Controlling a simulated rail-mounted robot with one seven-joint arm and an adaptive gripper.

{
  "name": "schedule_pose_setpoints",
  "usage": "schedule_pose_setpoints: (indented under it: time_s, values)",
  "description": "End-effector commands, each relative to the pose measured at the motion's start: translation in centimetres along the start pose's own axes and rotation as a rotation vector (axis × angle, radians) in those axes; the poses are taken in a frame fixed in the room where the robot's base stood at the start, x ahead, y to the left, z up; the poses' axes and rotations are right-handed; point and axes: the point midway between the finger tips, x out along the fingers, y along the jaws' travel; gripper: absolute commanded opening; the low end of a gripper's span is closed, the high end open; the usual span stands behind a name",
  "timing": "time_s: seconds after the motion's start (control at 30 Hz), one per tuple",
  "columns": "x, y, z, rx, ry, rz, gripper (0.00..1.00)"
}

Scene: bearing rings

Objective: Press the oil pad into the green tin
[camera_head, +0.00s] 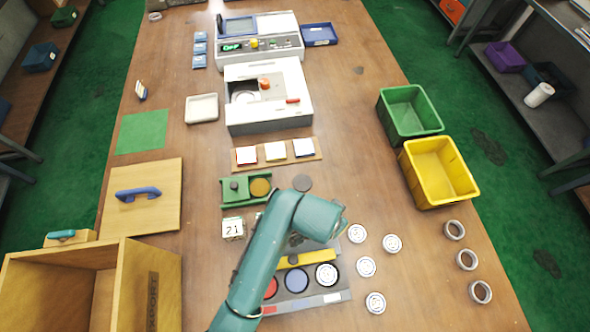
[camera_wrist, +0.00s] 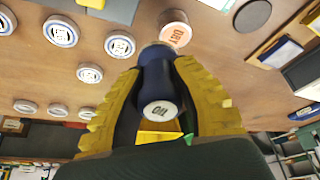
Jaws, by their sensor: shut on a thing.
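My gripper, with yellow fingers (camera_wrist: 160,105), is shut on the dark blue oil pad (camera_wrist: 157,75), whose white end reads "OIL". In the head view my arm hides the held pad. My gripper is to the right of this box and nearer the front. I cannot tell its height over the table.
A green bin (camera_head: 411,112) and a yellow bin (camera_head: 440,172) stand at right. A "21" block (camera_head: 233,228) is near the green box.

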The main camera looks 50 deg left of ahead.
Motion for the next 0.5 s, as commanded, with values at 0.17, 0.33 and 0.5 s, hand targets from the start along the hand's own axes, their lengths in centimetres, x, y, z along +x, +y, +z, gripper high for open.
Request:
schedule_pose_setpoints:
  time_s: [0.17,0.33,0.5]
  values:
    - [1.4,-11.6,1.1,-0.170,0.176,-0.076,0.00]
    - [0.4,-20.5,3.3,-0.297,0.313,-0.160,0.00]
    - [-0.7,-24.5,4.9,-0.358,0.376,-0.209,0.00]
